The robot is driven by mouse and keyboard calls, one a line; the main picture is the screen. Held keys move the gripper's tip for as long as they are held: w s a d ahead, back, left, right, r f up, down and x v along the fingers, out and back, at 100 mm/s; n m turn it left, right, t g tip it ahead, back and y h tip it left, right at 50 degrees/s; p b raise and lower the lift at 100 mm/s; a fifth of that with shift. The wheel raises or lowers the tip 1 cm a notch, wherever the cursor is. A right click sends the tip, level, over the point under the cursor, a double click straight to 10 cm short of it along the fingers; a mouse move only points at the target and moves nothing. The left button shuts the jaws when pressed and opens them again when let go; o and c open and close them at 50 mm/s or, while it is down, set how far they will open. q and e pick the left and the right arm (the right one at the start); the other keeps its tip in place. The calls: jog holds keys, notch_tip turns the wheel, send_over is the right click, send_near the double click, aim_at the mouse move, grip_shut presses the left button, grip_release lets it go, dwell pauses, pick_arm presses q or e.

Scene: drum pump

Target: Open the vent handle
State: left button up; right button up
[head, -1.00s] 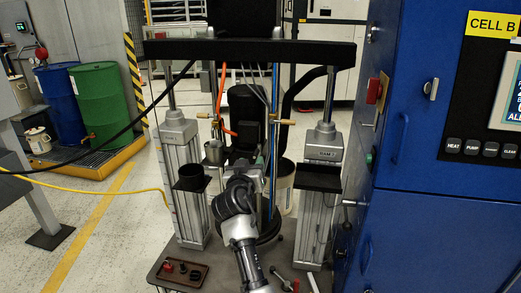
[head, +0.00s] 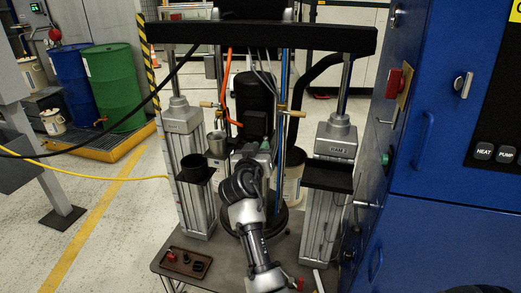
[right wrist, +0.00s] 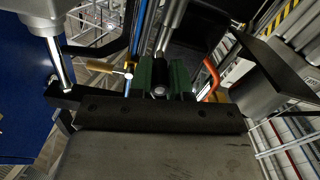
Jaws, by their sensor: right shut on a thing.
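My right gripper (head: 262,150) reaches in from the bottom, in front of the pump between the two ram posts. Its fingertips are mostly hidden behind my own wrist in the head view. In the right wrist view its green-padded jaws (right wrist: 160,76) are shut on a dark rod-like piece with a pale round end (right wrist: 158,90). I cannot tell for sure that this piece is the vent handle. A brass valve fitting (head: 284,107) sits just right of the gripper; it also shows in the right wrist view (right wrist: 100,67). My left gripper is not in view.
The left ram post (head: 190,150) and right ram post (head: 325,190) flank the gripper, with a black crossbar (head: 265,36) above. An orange hose (head: 227,90) runs nearby. The blue cabinet (head: 430,190) bounds the right side.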

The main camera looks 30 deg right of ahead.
grip_shut()
jog(key=shift+s+d+r+t+y+p, duration=0.1)
jog(key=shift+t+y+p, duration=0.2)
jog(key=shift+p, duration=0.25)
jog(key=shift+s+d+n+t+y+p, duration=0.25)
jog(key=shift+d+n+t+y+p, duration=0.45)
jog(key=shift+n+y+p, duration=1.1)
jog(key=shift+s+d+n+t+y+p, duration=0.3)
jog(key=shift+n+t+y+p, duration=0.65)
jog(key=shift+p, duration=1.55)
jog(key=shift+s+d+n+t+y+p, duration=0.35)
jog(key=shift+n+t+y+p, duration=0.65)
jog(key=shift+y+p, duration=1.05)
jog(key=shift+w+d, duration=0.1)
jog(key=o, duration=0.6)
grip_release()
jog(key=shift+o, duration=0.2)
